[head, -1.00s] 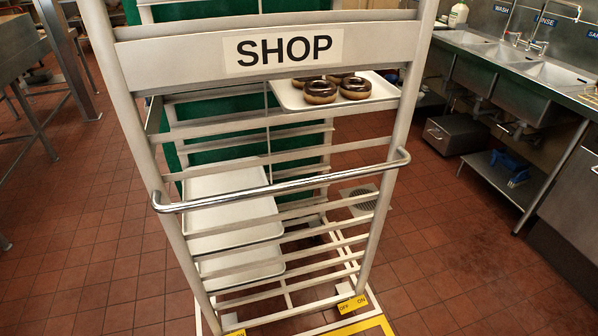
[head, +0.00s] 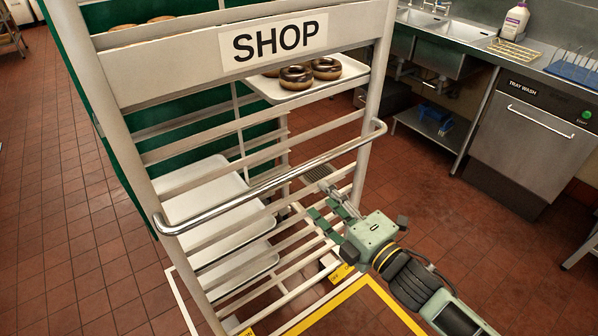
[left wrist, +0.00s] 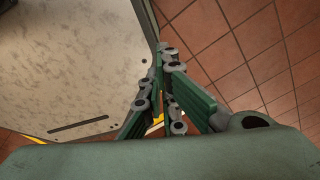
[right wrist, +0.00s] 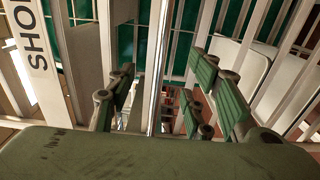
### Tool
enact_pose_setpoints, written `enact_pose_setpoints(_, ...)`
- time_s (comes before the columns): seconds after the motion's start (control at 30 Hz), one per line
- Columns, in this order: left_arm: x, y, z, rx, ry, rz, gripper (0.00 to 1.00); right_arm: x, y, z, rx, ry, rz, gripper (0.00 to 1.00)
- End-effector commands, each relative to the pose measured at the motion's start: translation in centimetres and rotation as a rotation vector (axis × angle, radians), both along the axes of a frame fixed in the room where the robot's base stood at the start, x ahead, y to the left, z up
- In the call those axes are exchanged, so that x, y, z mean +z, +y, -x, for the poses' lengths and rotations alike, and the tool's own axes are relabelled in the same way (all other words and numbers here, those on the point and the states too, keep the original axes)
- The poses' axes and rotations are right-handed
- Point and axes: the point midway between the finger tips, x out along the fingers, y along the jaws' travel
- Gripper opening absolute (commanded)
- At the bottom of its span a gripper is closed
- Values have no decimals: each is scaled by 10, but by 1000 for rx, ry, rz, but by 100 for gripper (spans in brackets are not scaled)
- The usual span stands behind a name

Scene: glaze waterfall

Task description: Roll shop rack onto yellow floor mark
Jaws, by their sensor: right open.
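The pale shop rack (head: 165,75) stands upright with a "SHOP" sign (head: 272,40) and a chrome push bar (head: 270,185) across its front. It carries trays, the upper one with chocolate-glazed doughnuts (head: 296,77). The yellow floor mark (head: 322,306) shows at the rack's near foot; part of its outline is out of frame. My right gripper (head: 325,213) is open, just below the bar's right part; in the right wrist view (right wrist: 160,85) a chrome bar shows between its spread fingers. My left gripper (left wrist: 165,60) shows only in its wrist view, fingers together and empty.
A green rack or cabinet stands directly behind the shop rack. A tray washer (head: 535,125) and sinks (head: 470,55) line the right side. Yellow OFF/ON labels (head: 343,273) sit at the rack's foot. Red tile floor is clear to the left and right.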

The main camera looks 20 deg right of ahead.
Motion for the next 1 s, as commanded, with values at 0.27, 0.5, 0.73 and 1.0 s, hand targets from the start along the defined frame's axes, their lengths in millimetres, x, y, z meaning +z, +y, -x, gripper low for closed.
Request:
enact_pose_setpoints(0.27,-9,-12,3,5,4,14,0,-1,14,-42,0,-2,-2,47)
enact_pose_setpoints(0.5,-11,-10,2,4,3,11,0,1,30,-83,-1,1,-2,47)
enact_pose_setpoints(0.73,-11,-5,2,3,3,6,0,-1,37,-104,-1,3,-2,47)
enact_pose_setpoints(1.0,-11,-5,1,5,1,5,0,-1,38,-106,-1,3,-2,47)
